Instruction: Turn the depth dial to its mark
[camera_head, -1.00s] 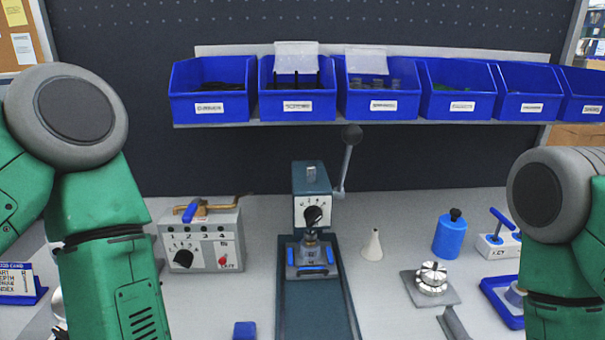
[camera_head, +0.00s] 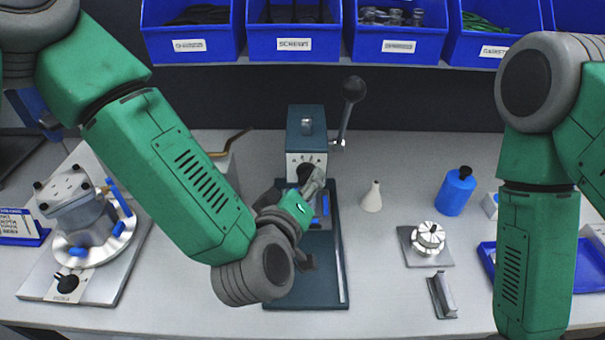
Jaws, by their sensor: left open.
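The press (camera_head: 307,125) stands at the back middle, a dark teal head with a pale scale plate (camera_head: 293,160) on its front. A black dial (camera_head: 305,172) sits on that plate, partly covered by my left gripper. I take it as the depth dial; its pointer and mark cannot be read here. My left gripper (camera_head: 313,182) is open, its fingertips at or just in front of the dial; I cannot tell whether they touch. The gripper also hides most of the fixture below the dial. My right arm shows at the right, but its gripper is out of view.
A lever with a black knob (camera_head: 354,89) rises right of the press. A round housing (camera_head: 88,225) on a plate with another black knob (camera_head: 67,283) stands left. A white cone (camera_head: 372,197), blue bottle (camera_head: 456,191) and chuck (camera_head: 428,236) stand right. Blue bins (camera_head: 294,45) hang above.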

